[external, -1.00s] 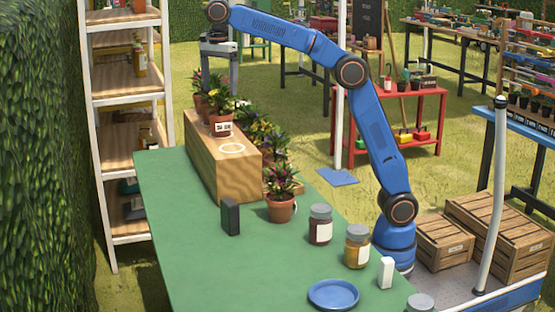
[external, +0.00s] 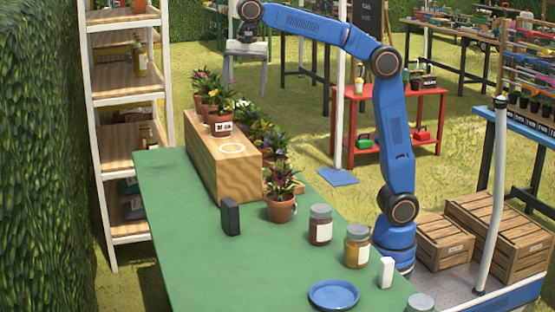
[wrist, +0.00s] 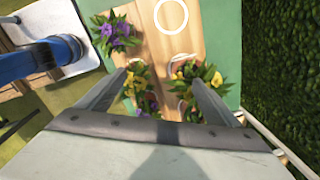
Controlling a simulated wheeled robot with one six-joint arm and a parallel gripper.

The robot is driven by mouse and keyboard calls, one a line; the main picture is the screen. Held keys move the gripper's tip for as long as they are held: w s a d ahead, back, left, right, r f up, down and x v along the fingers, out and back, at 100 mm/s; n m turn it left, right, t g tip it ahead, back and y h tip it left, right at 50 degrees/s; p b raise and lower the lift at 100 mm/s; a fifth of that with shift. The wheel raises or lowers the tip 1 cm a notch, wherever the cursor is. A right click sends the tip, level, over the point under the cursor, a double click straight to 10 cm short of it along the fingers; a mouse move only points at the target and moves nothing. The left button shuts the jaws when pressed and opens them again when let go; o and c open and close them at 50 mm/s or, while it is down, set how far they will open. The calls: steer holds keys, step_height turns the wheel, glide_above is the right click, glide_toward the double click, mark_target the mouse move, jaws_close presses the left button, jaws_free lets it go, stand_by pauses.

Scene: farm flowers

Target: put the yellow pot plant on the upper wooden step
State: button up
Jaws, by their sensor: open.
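The upper wooden step (external: 205,165) is a light wood block on the green table, with a white ring (external: 232,148) on a bare part of its top. In the wrist view the ring (wrist: 171,15) is at top centre. A yellow-flowered plant (wrist: 134,82) stands in the lower row left of the step, between my fingers in the picture. Another yellow-flowered plant (wrist: 197,75) stands on the step, partly behind my right finger. My gripper (wrist: 158,80) is open and empty above the plants. In the external view my gripper (external: 246,65) is beyond the step's far end.
A purple-flowered plant (wrist: 115,33) is in the lower row. On the table stand a potted plant (external: 281,207), a black block (external: 231,217), jars (external: 320,226), a white block (external: 386,272) and a blue plate (external: 333,294). A hedge (wrist: 285,70) is at right in the wrist view.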

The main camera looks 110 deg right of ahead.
steer(key=s+a+f+n+t, duration=0.1)
steer(key=s+a+f+n, duration=0.4)
steer(key=s, duration=0.5)
steer(key=s+a+f+n+t, duration=0.1)
steer(key=s+a+f+n, duration=0.2)
steer(key=s+f+n, duration=0.5)
steer(key=s+a+f+n+t, duration=0.1)
steer(key=s+a+f+n, duration=0.1)
steer(key=s+f+n, duration=0.3)
steer(key=s+a+f+n, duration=0.1)
steer(key=s+f+n, duration=0.3)
steer(key=s+f, duration=0.8)
step_height(320, 180, down, 3)
steer(key=shift+s+a+f+n+t, duration=0.1)
steer(key=shift+s+a+n+t, duration=0.15)
steer(key=shift+a+n+t, duration=0.15)
